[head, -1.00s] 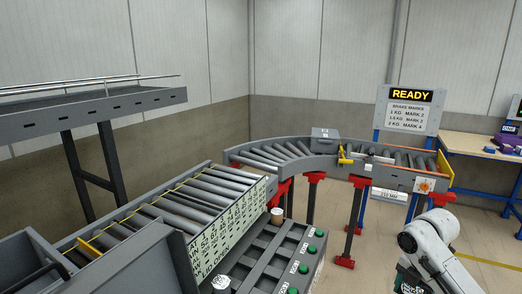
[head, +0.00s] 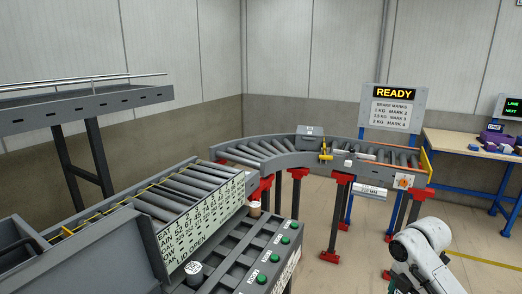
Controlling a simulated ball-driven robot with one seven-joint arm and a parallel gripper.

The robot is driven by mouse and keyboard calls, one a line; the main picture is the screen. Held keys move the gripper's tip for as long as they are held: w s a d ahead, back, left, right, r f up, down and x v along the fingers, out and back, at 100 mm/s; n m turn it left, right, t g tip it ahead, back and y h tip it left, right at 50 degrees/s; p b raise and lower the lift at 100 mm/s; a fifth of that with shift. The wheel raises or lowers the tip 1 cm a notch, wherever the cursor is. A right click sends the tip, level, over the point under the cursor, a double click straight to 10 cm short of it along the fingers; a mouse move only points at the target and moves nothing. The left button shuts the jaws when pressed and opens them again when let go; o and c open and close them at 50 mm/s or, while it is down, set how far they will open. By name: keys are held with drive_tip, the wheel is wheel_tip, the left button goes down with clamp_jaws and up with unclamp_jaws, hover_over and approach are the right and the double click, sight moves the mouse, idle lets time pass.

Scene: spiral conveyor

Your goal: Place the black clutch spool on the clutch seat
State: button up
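No contact between my gripper and any object can be seen.
A curved roller conveyor (head: 345,175) on red-footed legs carries a grey box (head: 310,138). A straight roller conveyor (head: 150,205) and a panel with green buttons (head: 273,256) are nearer. A workbench (head: 470,146) with a purple item (head: 496,137) stands right. Floor is open before it.

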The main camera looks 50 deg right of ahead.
drive_tip(key=w+a+f+m, duration=0.45)
drive_tip(key=a+f, duration=0.35)
drive_tip(key=a, duration=0.2)
drive_tip(key=w+a+f+m, duration=0.4)
drive_tip(key=w+a+f, duration=0.25)
drive_tip(key=a, duration=0.35)
drive_tip(key=w+a+r+m, duration=0.1)
drive_tip(key=w+a+m, duration=0.1)
drive_tip(key=w+a, duration=0.4)
drive_tip(key=w+a+r+m, duration=0.2)
drive_tip(key=w+a, duration=0.4)
drive_tip(key=a, duration=0.9)
drive_tip(key=shift+w+a+m, duration=0.15)
drive_tip(key=shift+a+m, duration=0.1)
drive_tip(key=shift+m, duration=0.3)
drive_tip(key=shift+r, duration=0.1)
